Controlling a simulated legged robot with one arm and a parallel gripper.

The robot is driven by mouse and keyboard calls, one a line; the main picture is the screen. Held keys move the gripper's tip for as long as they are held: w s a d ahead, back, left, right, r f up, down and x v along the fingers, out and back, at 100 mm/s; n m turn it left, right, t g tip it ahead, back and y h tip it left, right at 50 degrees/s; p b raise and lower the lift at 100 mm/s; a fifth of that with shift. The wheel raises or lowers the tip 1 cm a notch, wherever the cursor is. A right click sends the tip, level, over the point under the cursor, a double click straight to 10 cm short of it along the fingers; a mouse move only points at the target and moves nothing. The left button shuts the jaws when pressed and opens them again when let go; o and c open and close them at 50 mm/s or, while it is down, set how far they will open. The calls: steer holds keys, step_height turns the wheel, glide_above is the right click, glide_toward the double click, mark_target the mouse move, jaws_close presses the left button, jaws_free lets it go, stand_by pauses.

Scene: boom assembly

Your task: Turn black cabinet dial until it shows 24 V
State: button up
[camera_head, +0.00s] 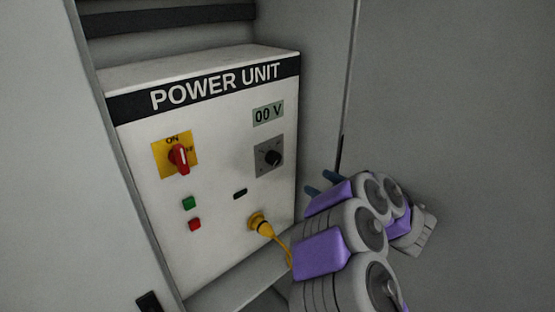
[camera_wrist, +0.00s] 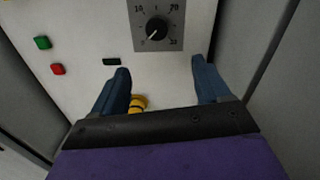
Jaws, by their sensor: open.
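The black dial (camera_head: 272,158) sits on a grey scale plate on the right of the white power unit's front. In the wrist view the dial (camera_wrist: 156,29) is near the top, its white pointer toward the lower left of the scale. The display (camera_head: 268,113) above it reads 00 V in the head view. My gripper (camera_wrist: 163,72) is open and empty, with its two blue fingers apart below the dial and not touching it. In the head view my gripper (camera_head: 322,183) is to the lower right of the dial, partly hidden behind my arm.
The power unit (camera_head: 220,215) stands inside a grey cabinet. A red switch (camera_head: 179,158) on a yellow plate, a green button (camera_head: 188,203) and a red button (camera_head: 195,225) are to the left. A yellow plug (camera_head: 260,223) with a cable sticks out below the dial. The cabinet wall is close on the right.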

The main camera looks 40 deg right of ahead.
steer(key=w+a, duration=0.2)
steer(key=w, duration=0.1)
glide_toward(277, 161)
steer(key=w, duration=0.5)
steer(key=w+a, duration=0.1)
steer(key=w, duration=0.3)
steer(key=shift+w+a+r+p, duration=0.2)
steer(key=shift+a+p, duration=0.1)
steer(key=shift+a, duration=0.1)
steer(key=shift+w+d, duration=0.2)
steer(key=shift+d, duration=0.05)
steer(key=shift+d+f, duration=0.2)
steer(key=shift+d, duration=0.4)
steer(key=shift+c, duration=0.6)
steer(key=shift+a+r, duration=0.1)
steer(key=shift+a, duration=0.4)
steer(key=c, duration=0.9)
